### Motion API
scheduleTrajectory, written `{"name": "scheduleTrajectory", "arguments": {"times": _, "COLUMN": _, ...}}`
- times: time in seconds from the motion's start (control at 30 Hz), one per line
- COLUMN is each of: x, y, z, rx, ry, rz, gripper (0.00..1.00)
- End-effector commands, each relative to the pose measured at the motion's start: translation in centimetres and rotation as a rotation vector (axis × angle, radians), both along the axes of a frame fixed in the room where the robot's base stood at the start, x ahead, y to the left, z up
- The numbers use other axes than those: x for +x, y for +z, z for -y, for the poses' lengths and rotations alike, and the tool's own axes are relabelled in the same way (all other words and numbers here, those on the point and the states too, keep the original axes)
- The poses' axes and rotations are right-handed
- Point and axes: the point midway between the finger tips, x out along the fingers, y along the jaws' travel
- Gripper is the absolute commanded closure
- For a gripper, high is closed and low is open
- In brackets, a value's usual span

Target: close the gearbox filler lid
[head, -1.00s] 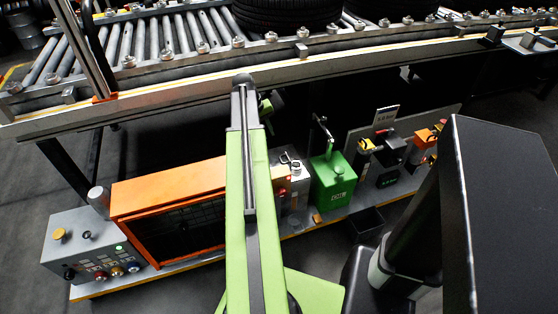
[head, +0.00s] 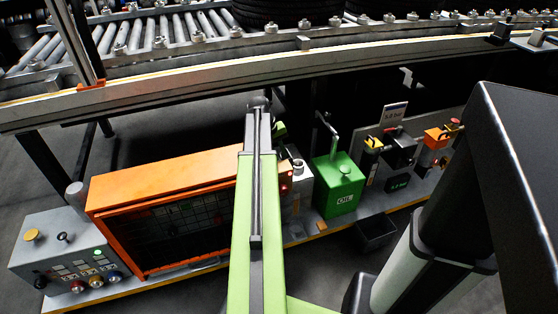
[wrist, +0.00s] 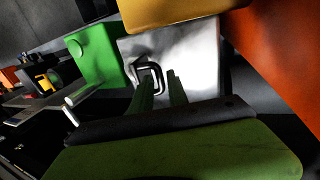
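A silver-grey box (head: 299,180) stands between the orange cabinet and the green box in the head view, partly hidden by my arm. In the wrist view the silver-grey box (wrist: 195,65) is ahead of my gripper, with a dark loop handle (wrist: 151,76) on it. I cannot tell for sure which part is the filler lid. My gripper (wrist: 160,76) has its two dark green fingers apart with nothing clearly between them. Their tips are close to the loop; contact cannot be told. The gripper is mostly hidden behind my arm in the head view.
The green box (head: 339,185) with an upright metal lever (head: 328,133) stands to the right. The orange cabinet (head: 160,185) and a grey button panel (head: 68,250) are left. The roller conveyor (head: 160,35) spans above. A black bin (head: 376,232) stands in front of the low bench.

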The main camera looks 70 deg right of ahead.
Motion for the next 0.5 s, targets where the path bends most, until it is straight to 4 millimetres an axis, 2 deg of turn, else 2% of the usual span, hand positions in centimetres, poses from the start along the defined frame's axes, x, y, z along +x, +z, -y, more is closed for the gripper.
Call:
{"name": "scheduleTrajectory", "arguments": {"times": 0.13, "x": -0.02, "y": 0.16, "z": 0.01, "rx": 0.000, "ry": 0.000, "rz": 0.000, "gripper": 0.80}}
{"name": "scheduleTrajectory", "arguments": {"times": 0.3, "x": -0.04, "y": 0.16, "z": 0.01, "rx": 0.000, "ry": 0.000, "rz": 0.000, "gripper": 1.00}}
{"name": "scheduleTrajectory", "arguments": {"times": 0.5, "x": -0.06, "y": 0.16, "z": 0.03, "rx": 0.000, "ry": -0.001, "rz": 0.000, "gripper": 1.00}}
